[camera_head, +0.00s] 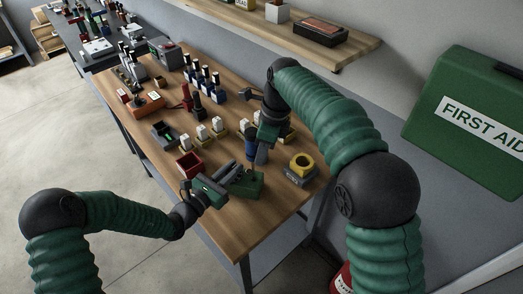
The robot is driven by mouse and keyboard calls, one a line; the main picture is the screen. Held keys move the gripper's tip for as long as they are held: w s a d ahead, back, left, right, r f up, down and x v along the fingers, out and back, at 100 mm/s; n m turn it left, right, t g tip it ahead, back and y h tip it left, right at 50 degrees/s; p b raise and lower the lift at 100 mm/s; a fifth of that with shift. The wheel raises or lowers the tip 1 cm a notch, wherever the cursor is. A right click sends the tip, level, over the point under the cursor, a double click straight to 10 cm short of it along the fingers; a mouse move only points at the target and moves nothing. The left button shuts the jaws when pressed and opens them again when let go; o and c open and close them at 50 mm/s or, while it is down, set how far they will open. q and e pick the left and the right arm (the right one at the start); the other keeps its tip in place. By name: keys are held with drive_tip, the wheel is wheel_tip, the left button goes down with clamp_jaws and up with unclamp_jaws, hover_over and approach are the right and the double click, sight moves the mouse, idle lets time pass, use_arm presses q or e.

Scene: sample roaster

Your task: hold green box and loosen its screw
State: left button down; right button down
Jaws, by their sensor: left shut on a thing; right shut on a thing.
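The green box (249,187) sits near the front edge of the wooden workbench. My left gripper (231,176) comes in from the left and is shut on the box at its left side. A screwdriver with a blue handle (251,144) stands upright above the box, its thin shaft reaching down to the box's top. My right gripper (259,146) is shut on the screwdriver's handle from the right. The screw itself is too small to make out, so I cannot tell whether the tip sits in it.
The workbench (240,226) is bare in front of the box. A red open bin (189,164) stands to the left, a grey block with a yellow ring (302,164) to the right. Several bottles and small white-topped items stand behind. A shelf (345,50) overhangs the back.

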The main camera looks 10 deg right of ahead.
drive_tip(key=shift+f, duration=1)
drive_tip(key=n, duration=0.3)
drive_tip(key=w+n+g, duration=0.1)
drive_tip(key=n, duration=0.3)
drive_tip(key=w+n, duration=0.1)
drive_tip(key=n, duration=0.2)
drive_tip(key=shift+w+a+n+g+h, duration=0.15)
drive_tip(key=shift+w+n+g+h, duration=0.15)
drive_tip(key=shift+g, duration=0.1)
drive_tip(key=shift+s+m, duration=0.2)
drive_tip(key=shift+m, duration=0.5)
drive_tip(key=shift+r, duration=0.1)
drive_tip(key=shift+r, duration=1)
